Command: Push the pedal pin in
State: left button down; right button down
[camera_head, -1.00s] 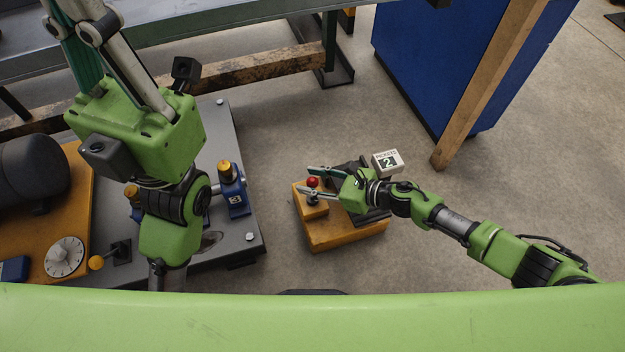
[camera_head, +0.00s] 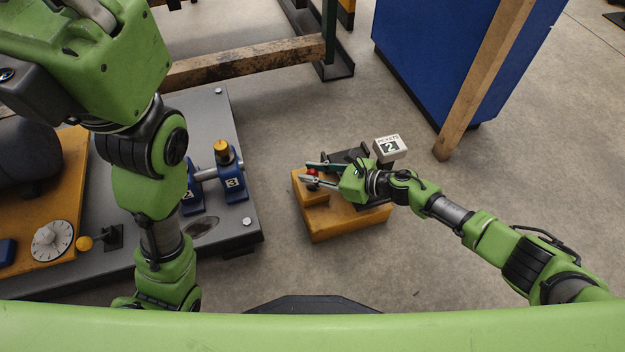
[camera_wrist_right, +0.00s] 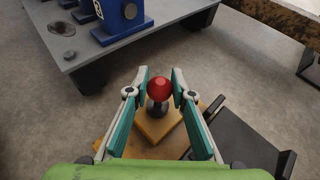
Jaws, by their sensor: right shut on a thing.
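The pedal pin (camera_wrist_right: 159,88) has a red ball knob on a dark stem and stands upright on the raised end of a yellow pedal block (camera_head: 345,222). In the head view the red knob (camera_head: 312,172) shows only partly. My right gripper (camera_head: 305,171) reaches in from the right with its teal-padded fingers on either side of the pin, shut on it. In the right wrist view the knob sits between the fingers (camera_wrist_right: 160,75), and the stem goes down to the block. My left arm fills the upper left; its fingers are outside the frame.
A white box marked 2 (camera_head: 391,149) sits behind the pedal block. A grey machine plate (camera_head: 225,130) with blue numbered blocks lies to the left. A blue cabinet (camera_head: 440,65) and wooden post (camera_head: 485,75) stand behind right.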

jog(key=shift+d+f, duration=0.1)
jog(key=shift+f, duration=0.1)
jog(key=c, duration=1.8)
grip_release()
jog(key=shift+f, duration=0.15)
jog(key=shift+o, duration=0.2)
jog(key=v, duration=1.2)
